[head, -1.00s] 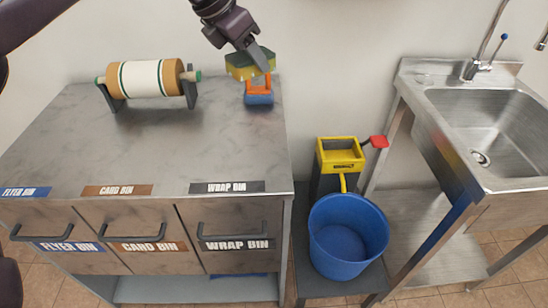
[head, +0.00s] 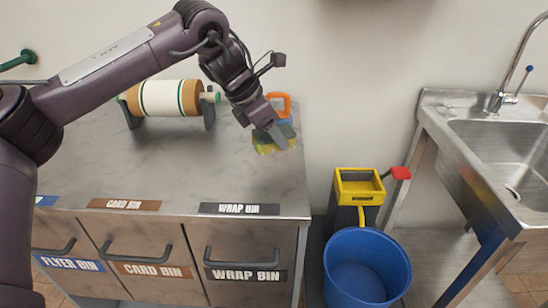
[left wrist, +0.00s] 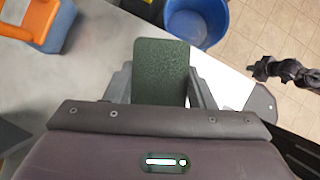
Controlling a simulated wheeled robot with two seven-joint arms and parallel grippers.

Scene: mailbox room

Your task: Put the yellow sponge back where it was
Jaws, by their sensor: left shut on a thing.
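The yellow sponge (head: 272,146) has a dark green side. My left gripper (head: 270,132) is shut on it and holds it near the right end of the grey counter. In the left wrist view the green side of the sponge (left wrist: 162,70) shows between the two fingers. In the head view the fingers hide part of the sponge. I cannot tell whether its underside touches the counter. A dark jointed part (left wrist: 285,72) at the right of the left wrist view looks like my right arm; its fingers are too small to read.
A blue holder with an orange frame (head: 281,101) stands just behind the sponge. A wrapping roll on a stand (head: 168,98) is at the back left. A yellow wringer (head: 358,185), blue bucket (head: 367,268) and metal sink (head: 510,150) are to the right. The counter's front is clear.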

